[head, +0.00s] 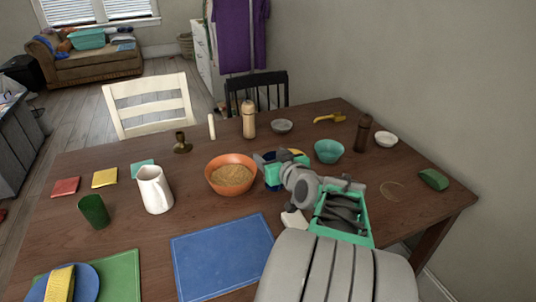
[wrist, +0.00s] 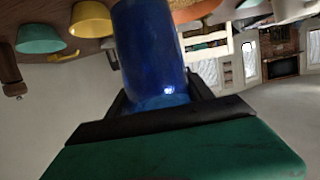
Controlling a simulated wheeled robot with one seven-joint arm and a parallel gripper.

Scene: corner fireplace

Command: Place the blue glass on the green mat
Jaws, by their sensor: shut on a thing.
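My gripper (head: 272,168) is over the middle of the table, just right of the orange bowl. It is shut on the blue glass (wrist: 150,50), which fills the middle of the wrist view between the dark fingers. In the head view my gripper and arm hide most of the glass; I cannot tell whether it touches the table. The green mat (head: 122,272) lies at the table's front left, far from my gripper. A blue plate (head: 86,278) with a yellow item (head: 60,284) covers its left part; its right part is bare.
The orange bowl (head: 232,188), white pitcher (head: 154,190) and green cup (head: 93,211) stand between my gripper and the green mat. A blue mat (head: 205,262) lies at the front middle. A teal bowl (head: 329,151) and bottle (head: 363,134) are to the right.

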